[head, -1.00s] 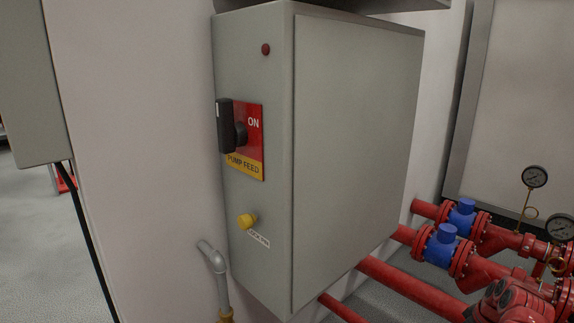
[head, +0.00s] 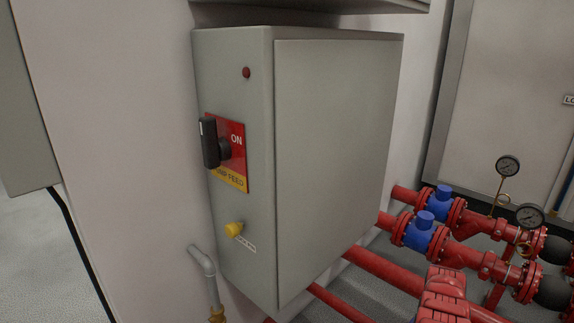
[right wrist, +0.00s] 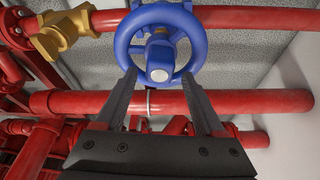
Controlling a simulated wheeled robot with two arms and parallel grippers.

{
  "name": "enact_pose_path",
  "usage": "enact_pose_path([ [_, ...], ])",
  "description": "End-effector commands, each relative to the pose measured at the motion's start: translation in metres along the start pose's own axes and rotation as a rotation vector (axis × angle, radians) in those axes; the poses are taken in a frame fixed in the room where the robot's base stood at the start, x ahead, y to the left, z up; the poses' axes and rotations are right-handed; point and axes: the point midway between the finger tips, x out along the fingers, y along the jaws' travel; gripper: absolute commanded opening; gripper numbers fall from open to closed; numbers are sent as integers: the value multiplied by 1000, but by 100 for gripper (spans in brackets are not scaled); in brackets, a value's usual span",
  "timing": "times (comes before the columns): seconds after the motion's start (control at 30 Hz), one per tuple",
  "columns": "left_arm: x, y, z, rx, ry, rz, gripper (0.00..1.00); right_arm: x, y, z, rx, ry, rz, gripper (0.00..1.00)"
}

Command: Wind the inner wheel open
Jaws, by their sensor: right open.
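A blue handwheel (right wrist: 196,56) with a pale hub nut shows at the top middle of the right wrist view. I cannot tell whether it is the inner wheel. My right gripper (right wrist: 162,82) points at it, with its two fingers apart and their tips near the lower part of the rim. Nothing is held between the fingers. I cannot tell if the tips touch the rim. No handwheel shows in the head view, and neither gripper is in that view.
A grey cabinet (head: 335,150) with a black switch (head: 209,142) and yellow knob (head: 233,229) stands on the wall. Red pipes (head: 385,272) with blue fittings (head: 420,232) and gauges (head: 508,167) run at right. A red pipe (right wrist: 255,103) crosses below the wheel.

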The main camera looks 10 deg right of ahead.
Motion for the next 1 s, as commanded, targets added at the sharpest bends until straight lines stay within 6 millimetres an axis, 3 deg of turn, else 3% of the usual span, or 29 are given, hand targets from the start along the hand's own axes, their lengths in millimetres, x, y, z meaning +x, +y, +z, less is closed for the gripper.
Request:
enact_pose_path([
  [0.03, -6, -1, -10, 0, 0, 0, 50, 6, 0, 1, 32, 4, 10, 71],
  [0.37, -5, -1, -8, 0, 0, 0, 50, 1, 1, 0, 67, 0, 21, 71],
  [0.6, -20, -5, -32, 0, 0, 0, 50, 31, 1, 10, 66, -1, 20, 71],
  [0.8, -18, -4, -29, 0, 0, 0, 50, 30, 1, 11, 65, -6, 21, 71],
  [0.87, -18, -4, -29, 0, 0, 0, 50, 30, 1, 12, 65, -7, 21, 63],
  [1.0, -18, -4, -29, 0, 0, 0, 50, 31, 0, 13, 65, -10, 21, 38],
])
